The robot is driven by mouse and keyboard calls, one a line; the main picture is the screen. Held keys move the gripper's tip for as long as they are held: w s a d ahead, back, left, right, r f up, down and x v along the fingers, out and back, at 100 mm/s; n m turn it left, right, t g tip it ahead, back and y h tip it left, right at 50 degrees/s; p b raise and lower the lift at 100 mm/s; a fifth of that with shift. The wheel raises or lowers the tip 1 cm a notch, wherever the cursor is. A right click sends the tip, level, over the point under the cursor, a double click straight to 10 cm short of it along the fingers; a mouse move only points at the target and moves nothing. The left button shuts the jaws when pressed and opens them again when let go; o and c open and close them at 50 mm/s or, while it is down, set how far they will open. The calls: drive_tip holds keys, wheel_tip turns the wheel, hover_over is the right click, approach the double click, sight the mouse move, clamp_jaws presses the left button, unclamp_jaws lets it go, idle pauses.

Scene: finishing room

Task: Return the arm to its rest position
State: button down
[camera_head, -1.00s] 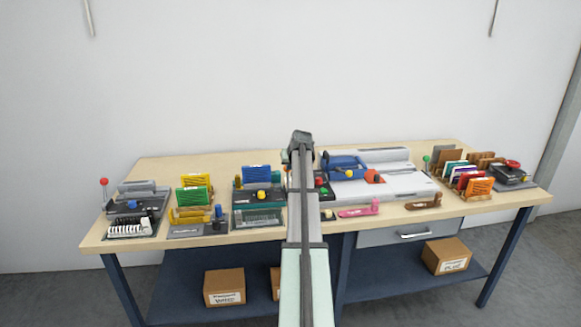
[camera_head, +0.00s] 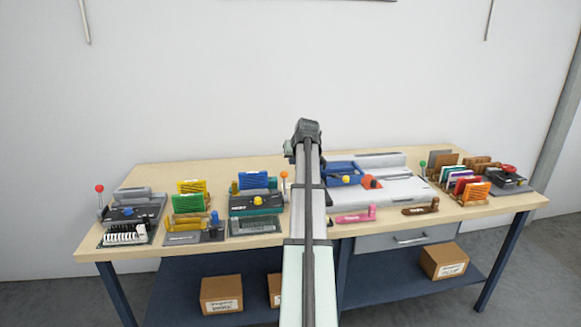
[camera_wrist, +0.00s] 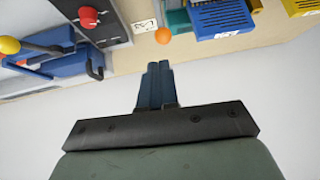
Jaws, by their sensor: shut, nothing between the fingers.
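My gripper shows in the wrist view (camera_wrist: 158,88) with its two blue-grey fingers together, shut and empty. In the head view my arm reaches up the middle of the picture. Its dark wrist end stands above the bench's back edge, against the wall. The fingers cannot be made out there. The arm hides a strip of the wooden bench (camera_head: 150,178) and part of what stands behind it.
A blue-handled machine (camera_head: 345,170) stands right of the arm and a teal machine (camera_head: 256,203) left of it. Card racks, including a yellow one (camera_head: 190,187), crowd both sides. A red-knobbed lever (camera_head: 99,188) stands up at left.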

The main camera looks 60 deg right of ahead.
drive_tip(key=shift+v, duration=1.55)
